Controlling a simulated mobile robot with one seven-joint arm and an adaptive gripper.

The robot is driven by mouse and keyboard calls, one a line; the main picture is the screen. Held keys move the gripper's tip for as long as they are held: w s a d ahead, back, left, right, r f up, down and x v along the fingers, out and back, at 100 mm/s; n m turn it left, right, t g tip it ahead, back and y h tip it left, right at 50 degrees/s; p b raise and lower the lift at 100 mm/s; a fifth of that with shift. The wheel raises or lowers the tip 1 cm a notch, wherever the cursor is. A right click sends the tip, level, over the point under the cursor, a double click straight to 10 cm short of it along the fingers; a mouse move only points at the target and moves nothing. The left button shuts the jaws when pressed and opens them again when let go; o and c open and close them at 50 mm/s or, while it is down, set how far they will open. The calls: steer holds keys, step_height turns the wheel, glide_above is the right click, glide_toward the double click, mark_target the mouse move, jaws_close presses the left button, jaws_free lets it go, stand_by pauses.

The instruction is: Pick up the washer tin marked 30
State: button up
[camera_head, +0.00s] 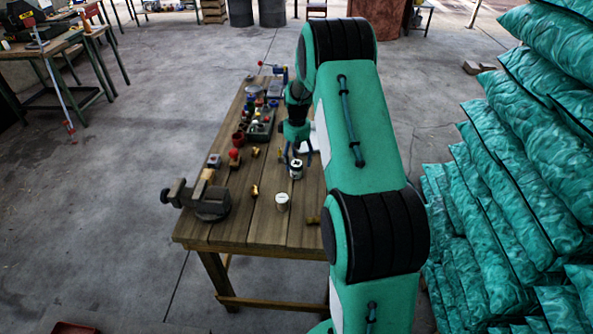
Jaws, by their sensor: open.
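Two small pale tins stand on the wooden table. One white tin (283,202) stands upright toward the near end, with a dark mark on it too small to read. A second white tin with dark markings (296,171) stands farther back, directly below my gripper. I cannot read a number on either, so I cannot tell which one is marked 30. My gripper (300,161) points down with its fingers apart, at or just above the farther tin. I cannot tell whether the fingers touch it. My arm hides the right part of the table.
A vise (212,200) sits at the table's near left corner. Brass fittings (254,191) and a red-topped item (234,158) lie left of the tins. A dark tray (262,130) of small parts is farther back. Teal sacks (500,200) are stacked at right.

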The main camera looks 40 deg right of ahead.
mark_target(296, 163)
steer(key=shift+w+f+b, duration=0.1)
steer(key=shift+f+b, duration=0.25)
steer(key=shift+f, duration=2.2)
steer(key=c, duration=1.4)
steer(key=shift+o, duration=0.2)
steer(key=shift+r, duration=0.15)
